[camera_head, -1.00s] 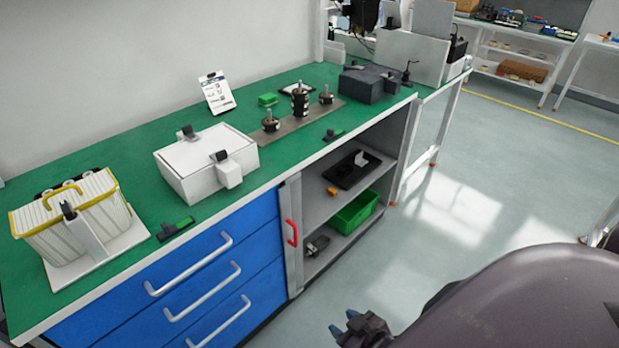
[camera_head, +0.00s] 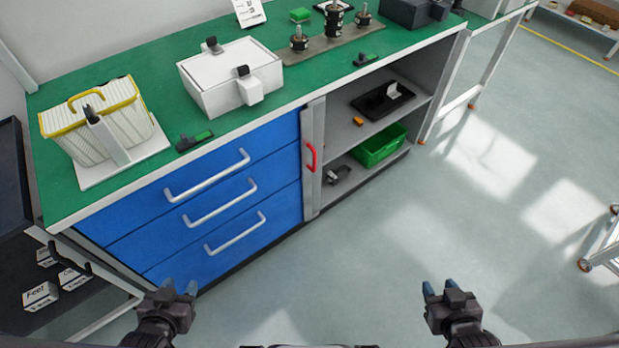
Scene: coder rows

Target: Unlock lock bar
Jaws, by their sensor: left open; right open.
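A grey vertical bar (camera_head: 316,122), which looks like the lock bar, stands along the right edge of the blue drawers (camera_head: 203,218). A red handle (camera_head: 311,157) is fixed on it. The bar is upright against the cabinet front; whether it is latched cannot be told. My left gripper (camera_head: 180,286) is open and empty, low in front of the drawers. My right gripper (camera_head: 440,286) is open and empty over the floor, right of and nearer than the bar. Neither gripper touches the bar or the handle.
The green worktop (camera_head: 140,62) carries a white box (camera_head: 225,78), a yellow-rimmed basket (camera_head: 100,118) and a plate with black parts. Right of the bar, open shelves hold a green bin (camera_head: 378,146) and a black tray (camera_head: 383,100). A dark rack stands left. The floor in front is clear.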

